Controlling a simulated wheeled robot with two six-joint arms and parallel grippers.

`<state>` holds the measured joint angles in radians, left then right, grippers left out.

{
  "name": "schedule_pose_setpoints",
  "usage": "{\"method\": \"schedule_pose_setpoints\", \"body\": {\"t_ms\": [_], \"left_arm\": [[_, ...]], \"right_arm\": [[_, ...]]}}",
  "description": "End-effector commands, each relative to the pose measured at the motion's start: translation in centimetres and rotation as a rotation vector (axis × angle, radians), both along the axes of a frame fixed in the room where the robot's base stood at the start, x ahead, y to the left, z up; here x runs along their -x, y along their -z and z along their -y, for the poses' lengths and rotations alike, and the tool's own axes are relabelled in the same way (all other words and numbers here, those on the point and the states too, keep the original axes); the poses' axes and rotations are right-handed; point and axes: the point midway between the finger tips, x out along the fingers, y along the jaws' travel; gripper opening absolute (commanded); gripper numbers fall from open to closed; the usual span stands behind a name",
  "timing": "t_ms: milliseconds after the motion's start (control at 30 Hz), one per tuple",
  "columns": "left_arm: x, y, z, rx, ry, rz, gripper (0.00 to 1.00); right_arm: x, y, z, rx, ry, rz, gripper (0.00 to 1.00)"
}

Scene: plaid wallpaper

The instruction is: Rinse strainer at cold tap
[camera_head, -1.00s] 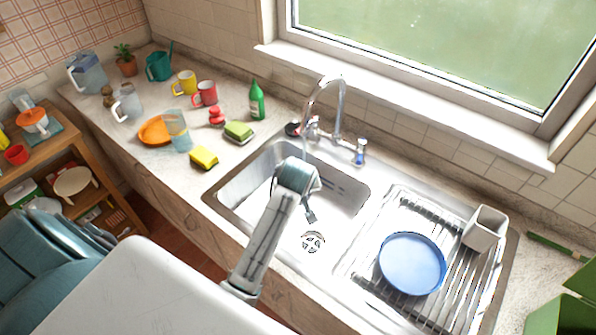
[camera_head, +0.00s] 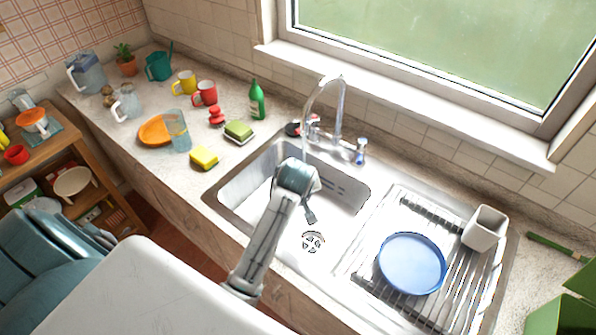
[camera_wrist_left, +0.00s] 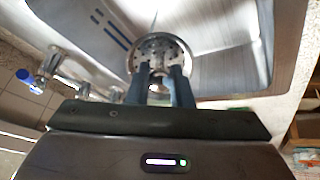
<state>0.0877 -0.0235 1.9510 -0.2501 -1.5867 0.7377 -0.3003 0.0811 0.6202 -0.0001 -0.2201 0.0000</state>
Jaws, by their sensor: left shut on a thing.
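My left arm reaches from the bottom into the sink basin (camera_head: 245,190), with its wrist beneath the tap spout (camera_head: 306,115). In the left wrist view my left gripper (camera_wrist_left: 166,76) is shut on the strainer (camera_wrist_left: 160,48), a round perforated metal disc, at its near edge. In the head view the wrist hides most of the fingers. A perforated disc (camera_head: 312,242) shows low in the basin; I cannot tell if it is the strainer or the drain. The cold tap's blue handle (camera_head: 360,151) is right of the spout. My right gripper is out of view.
A drainer rack (camera_head: 368,262) holds a blue plate (camera_head: 412,264) and a grey holder (camera_head: 484,228) at the right. Sponges (camera_head: 204,158), mugs (camera_head: 205,93) and a green bottle (camera_head: 257,101) stand left of the sink. The window wall is behind.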

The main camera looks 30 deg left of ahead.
Motion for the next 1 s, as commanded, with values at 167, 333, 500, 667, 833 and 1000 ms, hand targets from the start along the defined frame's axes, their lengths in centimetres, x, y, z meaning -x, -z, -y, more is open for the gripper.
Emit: {"method": "schedule_pose_setpoints", "body": {"t_ms": [167,333,500,667,833,1000], "left_arm": [[0.0,0.0,0.0,0.000,0.000,0.000,0.00],[0.0,-0.1,0.0,0.000,0.000,0.000,0.00],[0.9,-0.9,0.6,0.002,0.000,0.001,0.00],[2.1,-1.9,1.2,0.002,0.000,0.001,0.00],[3.2,-2.9,1.8,0.002,0.000,0.000,0.00],[4.2,-3.8,2.3,0.000,0.000,0.001,0.00]], "right_arm": [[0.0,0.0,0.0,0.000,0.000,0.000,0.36],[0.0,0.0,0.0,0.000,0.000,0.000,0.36],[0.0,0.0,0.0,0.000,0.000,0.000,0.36],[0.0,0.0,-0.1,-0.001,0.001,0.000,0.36],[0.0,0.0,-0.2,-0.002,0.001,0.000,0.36],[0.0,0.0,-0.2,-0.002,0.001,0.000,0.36]]}}
